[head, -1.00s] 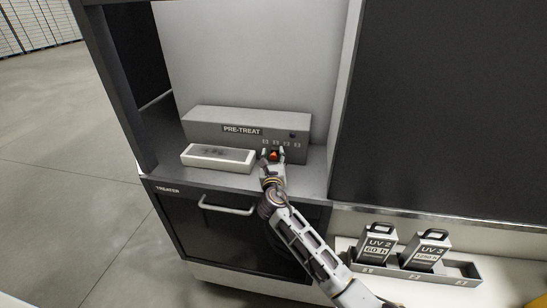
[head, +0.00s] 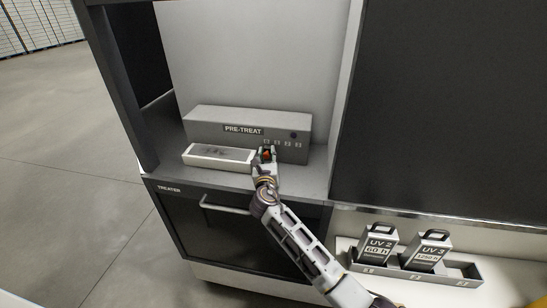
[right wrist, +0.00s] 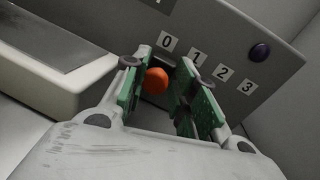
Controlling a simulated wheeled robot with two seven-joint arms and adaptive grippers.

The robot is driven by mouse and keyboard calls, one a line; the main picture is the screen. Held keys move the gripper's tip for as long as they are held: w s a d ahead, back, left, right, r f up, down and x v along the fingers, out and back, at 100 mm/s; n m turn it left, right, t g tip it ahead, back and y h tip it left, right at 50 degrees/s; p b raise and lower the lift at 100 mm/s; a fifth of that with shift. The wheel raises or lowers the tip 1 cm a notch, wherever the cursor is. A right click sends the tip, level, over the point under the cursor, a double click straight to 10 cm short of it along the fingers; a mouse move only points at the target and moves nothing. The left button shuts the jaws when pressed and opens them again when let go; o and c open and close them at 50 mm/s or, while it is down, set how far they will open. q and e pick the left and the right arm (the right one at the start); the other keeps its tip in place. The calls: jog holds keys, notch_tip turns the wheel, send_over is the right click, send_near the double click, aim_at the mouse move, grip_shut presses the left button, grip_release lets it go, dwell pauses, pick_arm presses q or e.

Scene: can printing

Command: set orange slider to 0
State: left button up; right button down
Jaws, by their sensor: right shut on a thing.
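The orange slider knob (head: 267,154) is on the front of the grey PRE-TREAT box (head: 205,129). In the head view it lies just below the 0 label, at the left end of the 0 to 3 row. My right gripper (head: 266,156) is shut on the knob. In the right wrist view the round orange knob (right wrist: 155,81) shows between the green finger pads, below the 0 label (right wrist: 167,41). The slot behind the knob is largely hidden by the fingers. My left gripper is not in view.
A white-rimmed tray (head: 190,158) sits just left of my right gripper. A dark round button (right wrist: 260,52) is above the labels. The TREATER drawer handle (head: 225,208) is below. A rack (head: 465,279) with UV 2 and UV 3 cartridges is at lower right.

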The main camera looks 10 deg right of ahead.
jog(key=shift+w+a, duration=0.25)
jog(key=shift+a, duration=0.25)
jog(key=shift+a+r, duration=0.1)
jog(key=shift+a, duration=0.05)
jog(key=c, duration=1.6)
grip_release()
jog(key=shift+a, duration=0.1)
jog(key=o, duration=0.3)
jog(key=shift+w+a, duration=0.1)
jog(key=shift+a, duration=0.05)
jog(key=shift+o, duration=0.2)
